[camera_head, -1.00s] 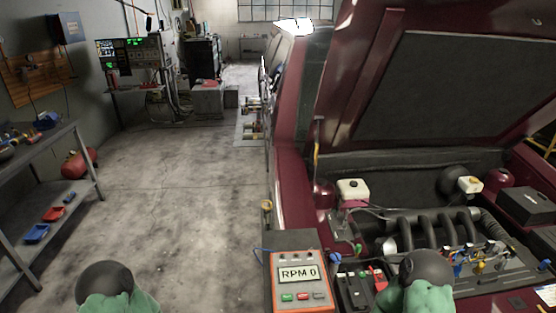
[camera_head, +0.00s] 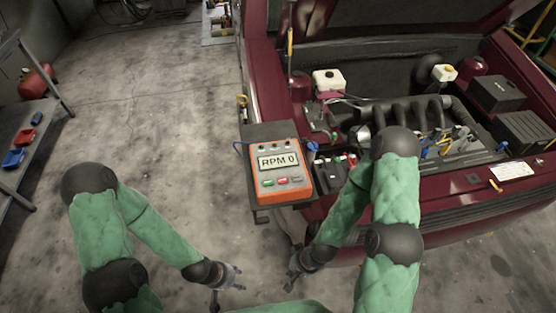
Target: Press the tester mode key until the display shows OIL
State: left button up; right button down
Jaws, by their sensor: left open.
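The orange tester (camera_head: 280,195) lies on a dark stand at the car's front left corner. Its display (camera_head: 278,161) reads "RPM 0". Below the display are a green key (camera_head: 267,183), a red key (camera_head: 282,181) and a grey key (camera_head: 297,178). Their labels are too small to read, so I cannot tell which is the mode key. My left gripper (camera_head: 238,279) is open and empty, low in front of the tester and left of it. My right gripper (camera_head: 292,278) is below the tester, apart from it; its finger opening is unclear.
The dark red car (camera_head: 265,95) with its raised hood fills the right side. The engine bay (camera_head: 400,120) is open beside the tester. A shelf bench (camera_head: 40,125) with blue and red trays stands at the left. The floor between is clear.

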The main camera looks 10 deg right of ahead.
aim_at(295, 178)
jog(key=i+j+z, duration=0.15)
jog(key=j+z, duration=0.15)
jog(key=z, duration=0.15)
jog(key=i+j+z, duration=0.15)
jog(key=j+z, duration=0.55)
jog(key=z, duration=0.15)
jog(key=j+z, duration=0.4)
jog(key=i+j, duration=0.05)
